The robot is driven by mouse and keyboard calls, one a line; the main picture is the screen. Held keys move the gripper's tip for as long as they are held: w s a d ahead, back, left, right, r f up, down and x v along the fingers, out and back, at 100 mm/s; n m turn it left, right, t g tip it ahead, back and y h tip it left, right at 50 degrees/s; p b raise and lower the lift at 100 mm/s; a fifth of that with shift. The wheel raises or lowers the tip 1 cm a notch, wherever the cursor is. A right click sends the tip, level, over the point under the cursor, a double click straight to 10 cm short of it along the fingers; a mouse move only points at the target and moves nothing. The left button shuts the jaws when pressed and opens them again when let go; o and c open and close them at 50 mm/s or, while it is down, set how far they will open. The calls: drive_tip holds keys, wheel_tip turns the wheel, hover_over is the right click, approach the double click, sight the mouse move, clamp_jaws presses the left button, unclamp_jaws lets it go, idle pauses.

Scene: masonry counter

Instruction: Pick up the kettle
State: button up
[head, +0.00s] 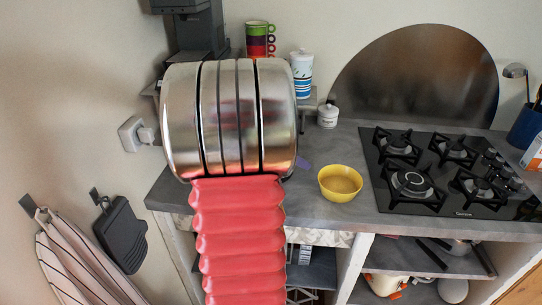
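I cannot make out a kettle in the head view. My own arm, with its silver banded section and red ribbed sleeve, fills the middle of the picture and hides part of the counter (338,208).
Stacked cups (260,40) and a white-and-blue canister (302,74) stand at the back. Cookware (386,284) fills the lower shelf.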

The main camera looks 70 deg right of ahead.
clamp_jaws()
drive_tip(key=shift+r, duration=0.1)
idle(1.1)
drive_tip(key=shift+w+d+r, duration=0.1)
